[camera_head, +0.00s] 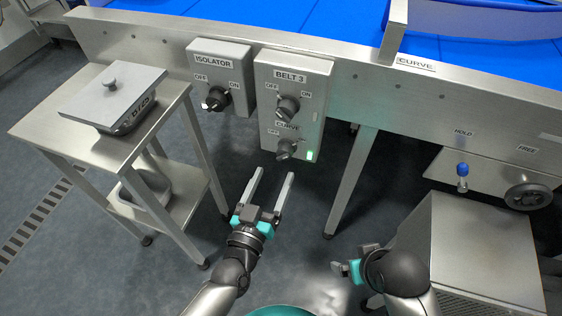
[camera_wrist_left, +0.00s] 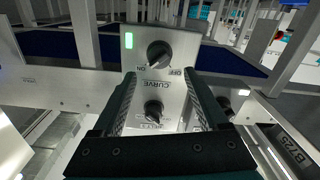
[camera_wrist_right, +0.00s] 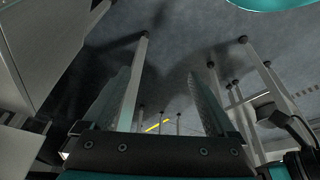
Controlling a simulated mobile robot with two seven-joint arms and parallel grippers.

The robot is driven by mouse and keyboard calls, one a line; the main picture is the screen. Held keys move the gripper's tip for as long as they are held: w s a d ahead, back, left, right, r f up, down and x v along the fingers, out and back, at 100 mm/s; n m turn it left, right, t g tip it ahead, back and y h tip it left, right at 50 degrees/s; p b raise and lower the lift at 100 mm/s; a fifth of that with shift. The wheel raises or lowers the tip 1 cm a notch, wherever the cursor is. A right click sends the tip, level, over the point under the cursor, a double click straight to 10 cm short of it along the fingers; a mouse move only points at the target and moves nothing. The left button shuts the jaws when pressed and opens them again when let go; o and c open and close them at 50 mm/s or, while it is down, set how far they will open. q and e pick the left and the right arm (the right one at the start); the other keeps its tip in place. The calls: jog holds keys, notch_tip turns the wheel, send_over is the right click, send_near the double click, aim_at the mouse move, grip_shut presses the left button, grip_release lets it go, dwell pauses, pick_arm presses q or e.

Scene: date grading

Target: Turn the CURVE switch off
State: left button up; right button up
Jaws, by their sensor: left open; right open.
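The CURVE switch (camera_head: 287,148) is a dark rotary knob low on the grey control box (camera_head: 293,75), below the BELT 3 knob (camera_head: 287,106). A green lamp (camera_head: 310,155) is lit beside it. In the left wrist view the CURVE knob (camera_wrist_left: 158,54) shows upside down, with OFF and ON labels, ahead of the fingers. My left gripper (camera_head: 271,180) is open and empty, its fingers pointing at the box from below, apart from the knob. My right gripper (camera_head: 345,270) is low at the right, away from the box; in the right wrist view it is open (camera_wrist_right: 165,95) and empty.
The ISOLATOR box (camera_head: 220,75) with its knob (camera_head: 216,98) hangs left of the control box. A steel side table (camera_head: 60,125) with a lidded container (camera_head: 112,95) stands at left. A table leg (camera_head: 350,180) and a steel cabinet (camera_head: 470,250) stand at right.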

aim_at(282, 158)
pick_arm(q)
jog(key=b+x, duration=0.1)
jog(key=x, duration=0.3)
jog(key=shift+b+x, duration=0.4)
jog(key=shift+x, duration=0.7)
pick_arm(e)
jog(key=shift+t, duration=0.4)
jog(key=shift+r, duration=2.3)
pick_arm(q)
grip_shut()
